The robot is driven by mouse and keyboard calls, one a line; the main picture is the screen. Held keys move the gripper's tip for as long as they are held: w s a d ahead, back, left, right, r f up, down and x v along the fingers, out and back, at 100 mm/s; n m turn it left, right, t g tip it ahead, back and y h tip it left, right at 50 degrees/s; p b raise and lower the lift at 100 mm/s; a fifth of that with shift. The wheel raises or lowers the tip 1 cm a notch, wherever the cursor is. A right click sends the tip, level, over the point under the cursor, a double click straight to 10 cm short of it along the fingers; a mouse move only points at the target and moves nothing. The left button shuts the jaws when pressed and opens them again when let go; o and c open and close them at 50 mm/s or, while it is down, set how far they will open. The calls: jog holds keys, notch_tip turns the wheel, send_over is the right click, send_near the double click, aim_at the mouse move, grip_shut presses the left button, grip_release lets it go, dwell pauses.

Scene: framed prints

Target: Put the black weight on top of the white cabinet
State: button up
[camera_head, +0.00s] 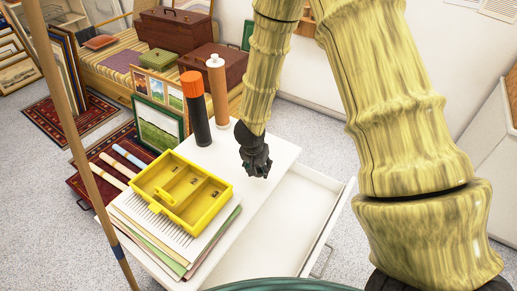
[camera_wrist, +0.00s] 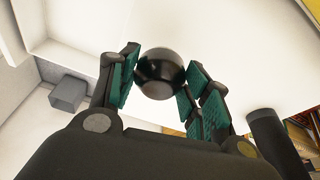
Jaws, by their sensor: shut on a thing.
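The white cabinet (camera_head: 283,158) stands in the middle of the head view with its drawer (camera_head: 300,215) pulled out to the right. My gripper (camera_head: 256,170) is over the cabinet top, near the edge on the drawer side. In the wrist view its green-padded fingers (camera_wrist: 160,85) are shut on the black weight (camera_wrist: 160,76), a shiny dark round piece. Behind it is the white surface of the cabinet top (camera_wrist: 240,45). In the head view the gripper hides the weight. I cannot tell whether the weight touches the top.
On the cabinet stand an orange-capped black bottle (camera_head: 196,110) and a brown tube (camera_head: 218,95). A yellow divided tray (camera_head: 160,205) lies on papers at the front left. A wooden pole (camera_head: 75,135) crosses the left foreground. A bare strip of top lies around the gripper.

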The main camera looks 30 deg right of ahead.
jog(key=w+d+p, duration=0.1)
jog(key=w+d, duration=0.1)
jog(key=w, duration=0.1)
jog(key=w+d+f+p, duration=0.1)
jog(key=w+d, duration=0.1)
jog(key=w, duration=0.1)
jog(key=w+d+p, duration=0.1)
jog(key=w+d, duration=0.1)
jog(key=w, duration=0.1)
jog(key=shift+d+f, duration=0.15)
jog(key=shift+f, duration=1.75)
jog(key=shift+f, duration=0.1)
jog(key=o, duration=1.2)
jog(key=shift+c, duration=0.2)
jog(key=p+v, duration=0.1)
jog(key=v, duration=1.1)
jog(key=shift+w+d, duration=0.1)
